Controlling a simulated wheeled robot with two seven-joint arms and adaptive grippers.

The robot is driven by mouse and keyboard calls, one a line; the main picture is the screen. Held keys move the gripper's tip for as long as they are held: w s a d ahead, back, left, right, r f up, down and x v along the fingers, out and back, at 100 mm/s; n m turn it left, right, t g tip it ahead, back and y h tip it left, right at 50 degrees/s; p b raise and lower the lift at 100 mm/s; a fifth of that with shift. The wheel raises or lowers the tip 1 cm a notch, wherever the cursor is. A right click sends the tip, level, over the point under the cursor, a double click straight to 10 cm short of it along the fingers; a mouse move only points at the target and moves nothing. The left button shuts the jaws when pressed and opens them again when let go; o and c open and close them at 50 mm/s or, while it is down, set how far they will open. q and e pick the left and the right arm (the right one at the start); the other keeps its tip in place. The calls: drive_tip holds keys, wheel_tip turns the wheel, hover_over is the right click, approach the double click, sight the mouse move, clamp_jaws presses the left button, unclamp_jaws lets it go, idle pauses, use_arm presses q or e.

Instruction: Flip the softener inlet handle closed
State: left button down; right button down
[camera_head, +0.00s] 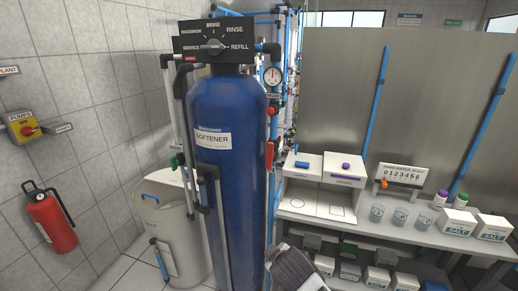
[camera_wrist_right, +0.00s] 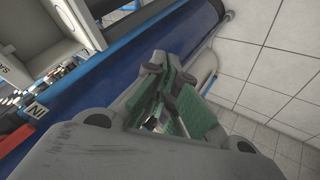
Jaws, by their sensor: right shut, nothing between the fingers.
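The blue softener tank (camera_head: 228,190) stands upright in the middle of the head view, with a black dial head (camera_head: 213,45) on top. A red handle (camera_head: 270,155) stands upright on the pipe at the tank's right side. In the right wrist view an "IN" tag (camera_wrist_right: 37,110) shows beside a red part (camera_wrist_right: 14,139) at the left edge, likely that handle, partly cut off. My right gripper (camera_wrist_right: 172,103) is shut and empty, its green-padded fingers over the blue tank and apart from the red part. Its grey body (camera_head: 292,270) shows low in the head view. My left gripper is not in view.
A green-handled valve (camera_head: 178,161) and pipes stand left of the tank, by a white brine tub (camera_head: 170,225). A pressure gauge (camera_head: 272,76) sits above the red handle. A bench (camera_head: 350,222) with cups and boxes is to the right.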

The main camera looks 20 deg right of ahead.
drive_tip(key=w+a+r+n+t+h, duration=0.1)
drive_tip(key=w+r+n+t, duration=0.15)
drive_tip(key=w+r, duration=0.35)
drive_tip(key=w+r+n+t+h, duration=0.1)
drive_tip(key=w+r+n+t, duration=0.15)
drive_tip(key=r, duration=0.65)
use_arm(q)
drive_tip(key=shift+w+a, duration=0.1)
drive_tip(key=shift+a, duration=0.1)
use_arm(e)
drive_tip(key=n+t+h, duration=0.1)
drive_tip(key=n+t, duration=0.2)
drive_tip(key=t, duration=0.1)
approach(269, 156)
drive_tip(key=a+r, duration=0.3)
drive_tip(key=r, duration=0.1)
drive_tip(key=shift+a, duration=0.4)
drive_tip(key=shift+w, duration=0.1)
